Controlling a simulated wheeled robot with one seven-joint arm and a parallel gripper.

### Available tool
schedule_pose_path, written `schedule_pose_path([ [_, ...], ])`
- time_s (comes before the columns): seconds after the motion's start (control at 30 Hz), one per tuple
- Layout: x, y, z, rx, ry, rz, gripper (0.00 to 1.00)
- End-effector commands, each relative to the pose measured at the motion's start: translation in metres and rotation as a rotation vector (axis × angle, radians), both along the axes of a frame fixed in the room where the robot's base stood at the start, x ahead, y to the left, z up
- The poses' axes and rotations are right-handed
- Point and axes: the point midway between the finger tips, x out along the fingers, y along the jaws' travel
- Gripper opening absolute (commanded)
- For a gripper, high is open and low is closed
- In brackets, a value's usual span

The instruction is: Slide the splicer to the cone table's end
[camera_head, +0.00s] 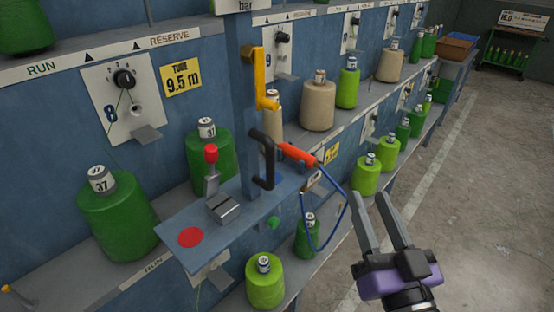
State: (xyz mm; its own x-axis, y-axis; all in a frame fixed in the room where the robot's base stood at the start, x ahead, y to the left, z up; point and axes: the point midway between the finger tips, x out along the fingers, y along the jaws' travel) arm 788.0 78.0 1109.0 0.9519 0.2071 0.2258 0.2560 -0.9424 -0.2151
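The splicer appears to be the grey block (223,209) with a red-knobbed lever (211,166), on a blue plate (186,260) with a red disc. The plate joins a blue upright post (243,110) with a yellow handle (258,78) and a black handle (264,160). An orange-red tool (298,153) with a blue hose (330,238) sits right of the black handle. The cone table (60,297) is a long blue shelf of yarn cones running away to the upper right. My gripper (369,197) is open and empty, right of the post and apart from it.
Green cones (117,215), lime cones (265,282) and beige cones (318,104) line the shelves around the plate. The grey floor (470,190) on the right is clear.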

Motion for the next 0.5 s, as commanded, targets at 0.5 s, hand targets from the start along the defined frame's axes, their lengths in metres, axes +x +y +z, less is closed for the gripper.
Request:
schedule_pose_path([
  [0.5, 0.028, 0.114, 0.021, -0.263, 0.092, 0.45, 0.38],
])
